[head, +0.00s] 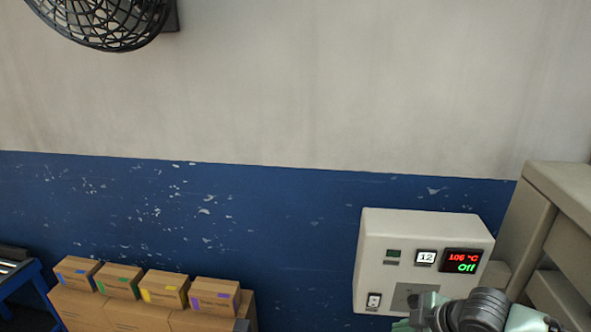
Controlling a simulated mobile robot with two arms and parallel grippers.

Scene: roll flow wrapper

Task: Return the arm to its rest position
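A teal and dark grey part of my arm shows at the bottom right edge of the head view, in front of the lower part of a white control box (405,228). It looks like my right arm, cut off by the frame edge. I cannot make out its gripper fingers, or whether they touch the box. My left arm and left gripper are not in view.
The box's displays (461,261) read "12", "106 °C" and "Off"; a switch (374,300) sits at its lower left. A beige frame (540,230) stands right of it. Cartons (215,294) line the bottom left beside a blue stand (28,290). A fan (105,20) hangs above.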

